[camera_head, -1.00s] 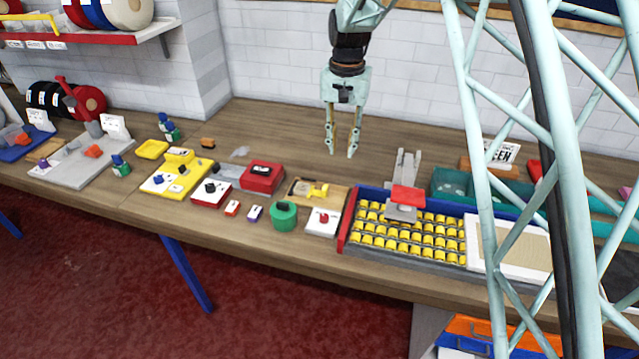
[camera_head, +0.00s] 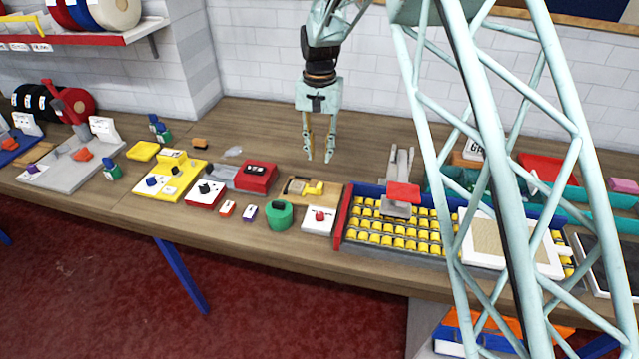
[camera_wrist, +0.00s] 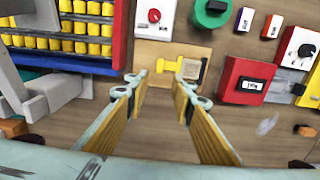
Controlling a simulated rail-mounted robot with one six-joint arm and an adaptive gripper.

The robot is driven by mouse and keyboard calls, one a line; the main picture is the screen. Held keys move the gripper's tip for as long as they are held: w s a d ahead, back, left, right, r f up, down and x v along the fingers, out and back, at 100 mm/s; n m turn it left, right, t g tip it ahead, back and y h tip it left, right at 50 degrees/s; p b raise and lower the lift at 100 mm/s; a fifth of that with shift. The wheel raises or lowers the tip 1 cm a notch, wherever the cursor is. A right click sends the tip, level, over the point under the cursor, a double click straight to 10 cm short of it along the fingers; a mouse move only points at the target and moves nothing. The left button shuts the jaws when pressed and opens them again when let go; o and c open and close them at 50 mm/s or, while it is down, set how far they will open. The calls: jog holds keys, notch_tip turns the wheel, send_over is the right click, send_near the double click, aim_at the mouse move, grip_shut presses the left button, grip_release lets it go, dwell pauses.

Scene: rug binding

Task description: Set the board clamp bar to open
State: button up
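My gripper (camera_head: 319,158) hangs above the bench, fingers down, open and empty; the wrist view also shows its fingers (camera_wrist: 161,84) apart. Just beyond the fingertips in that view is a small wooden board (camera_wrist: 150,56) with a yellow T-shaped bar (camera_wrist: 180,68) lying across it. In the head view the wooden board (camera_head: 290,186) and yellow bar (camera_head: 313,188) lie below the gripper. A grey lever with a red plate (camera_head: 403,192) stands over a blue-edged tray of yellow rollers. No label shows which one is the board clamp bar. I see no contact.
A white block with a red knob (camera_head: 319,217), a green ring (camera_head: 279,214) and a red box (camera_head: 256,177) surround the wooden board. The blue-edged roller tray (camera_head: 343,222) is right of it. The bench behind the board is clear up to the wall.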

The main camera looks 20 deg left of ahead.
aim_at(320, 186)
jog(key=shift+f, duration=6.7)
jog(key=shift+c, duration=0.5)
grip_shut()
